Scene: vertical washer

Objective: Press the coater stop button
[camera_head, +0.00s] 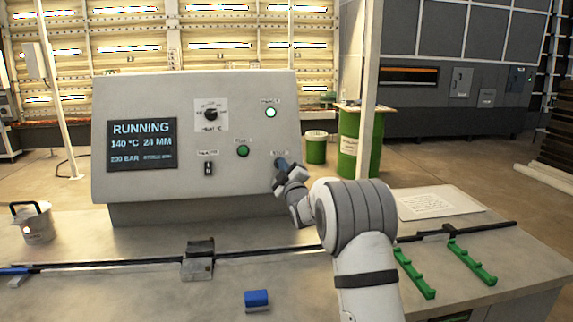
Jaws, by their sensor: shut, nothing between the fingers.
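The grey control panel (195,90) stands on the bench. Its screen (142,144) reads RUNNING, 140 °C, 24 MM and 230 BAR. A green button (243,151) sits at the lower middle under a small label. To its right is a label that seems to read STOP (280,153). The stop button itself is hidden behind my gripper. My gripper (281,163) is shut and empty, with its tip at or very near the panel just below that label. I cannot tell whether it touches the button.
A rotary knob (211,114), a lit green lamp (270,113) and a small switch (208,168) are on the panel. A metal pot (34,222), a dark rail (130,262), a blue block (257,299) and green brackets (472,262) lie on the bench.

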